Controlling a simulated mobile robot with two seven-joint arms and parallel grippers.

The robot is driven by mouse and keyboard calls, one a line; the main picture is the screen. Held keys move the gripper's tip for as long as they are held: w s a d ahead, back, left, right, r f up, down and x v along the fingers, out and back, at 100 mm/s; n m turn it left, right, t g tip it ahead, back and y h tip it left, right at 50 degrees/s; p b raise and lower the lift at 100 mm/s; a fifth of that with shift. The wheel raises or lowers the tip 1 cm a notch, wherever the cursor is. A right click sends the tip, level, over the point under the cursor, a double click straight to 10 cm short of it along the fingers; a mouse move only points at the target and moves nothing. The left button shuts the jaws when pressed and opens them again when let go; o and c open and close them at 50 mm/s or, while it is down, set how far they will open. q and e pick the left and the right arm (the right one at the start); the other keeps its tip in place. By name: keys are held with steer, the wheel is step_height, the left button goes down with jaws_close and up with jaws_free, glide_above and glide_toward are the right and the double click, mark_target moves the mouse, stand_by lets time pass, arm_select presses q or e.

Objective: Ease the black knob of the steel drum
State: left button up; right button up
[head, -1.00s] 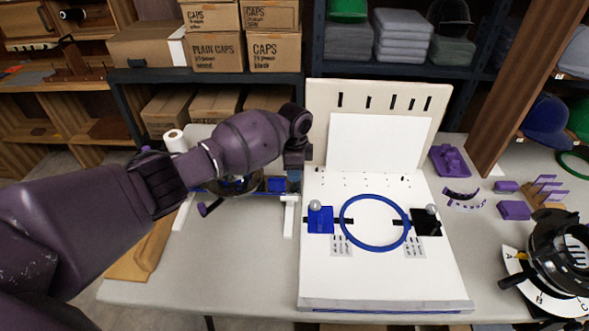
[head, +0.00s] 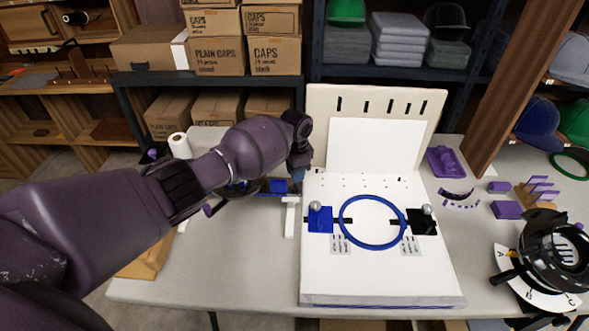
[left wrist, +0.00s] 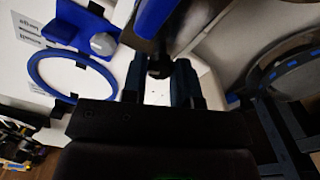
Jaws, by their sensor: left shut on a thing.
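My left gripper (head: 300,163) reaches in from the left, beside the left edge of the white board. The left wrist view shows its two dark blue fingers (left wrist: 158,80) on either side of a small black knob (left wrist: 159,66), shut on it. The knob sits at the end of a blue and silver part. A round grey rim with blue marks (left wrist: 285,72), seemingly the steel drum, stands to the right in that view. In the head view the drum (head: 245,188) is mostly hidden behind my left forearm. My right gripper is not in view.
A white board (head: 380,275) with a blue ring (head: 343,226), a blue clamp (head: 320,219) and a black clamp (head: 422,222) stands right of the gripper. A black round device (head: 555,250) and purple parts (head: 505,209) lie farther right. The front left table (head: 250,270) is clear.

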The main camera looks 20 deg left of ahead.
arm_select(q)
steer(key=shift+r+n+p, duration=0.2)
steer(key=shift+n+p, duration=0.3)
steer(key=shift+n, duration=1)
steer(key=n+p, duration=0.2)
steer(key=n, duration=0.2)
steer(key=shift+f, duration=0.1)
steer(key=n+p, duration=0.1)
steer(key=n, duration=0.1)
steer(key=shift+n, duration=0.4)
steer(key=shift+f+n, duration=0.1)
steer(key=shift+n, duration=0.7)
steer(key=shift+n+p, duration=0.4)
steer(key=shift+n, duration=0.1)
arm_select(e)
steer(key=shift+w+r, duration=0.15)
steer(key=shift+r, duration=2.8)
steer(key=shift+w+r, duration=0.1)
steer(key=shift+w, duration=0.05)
arm_select(q)
steer(key=o, duration=0.9)
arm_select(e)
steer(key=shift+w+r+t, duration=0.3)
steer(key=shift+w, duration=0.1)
